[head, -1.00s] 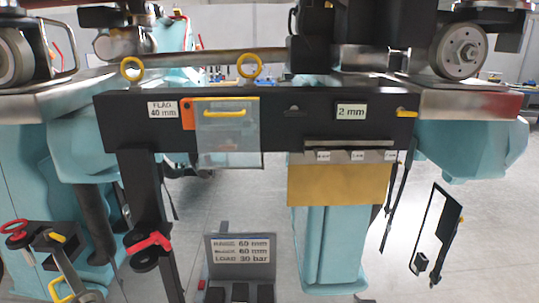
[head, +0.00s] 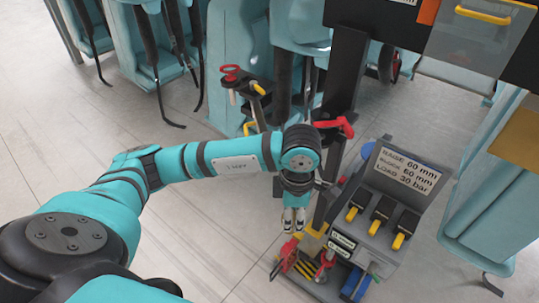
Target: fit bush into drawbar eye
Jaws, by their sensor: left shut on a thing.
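My left arm comes in from the left, and its gripper (head: 294,222) points down in the lower middle of the head view. Its fingers are close together on a small thing that I cannot make out at this size. The gripper is above and beside the front left of a grey tool stand (head: 344,240). I cannot pick out the bush or the drawbar eye with certainty. My right gripper is not in view.
The stand has a sign (head: 405,169), black blocks with yellow tips (head: 381,214), red-handled tools (head: 286,258) and a blue item (head: 352,284). A black post (head: 343,75) with a red clamp (head: 336,126) rises behind the gripper. Bare floor (head: 215,225) lies to the left.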

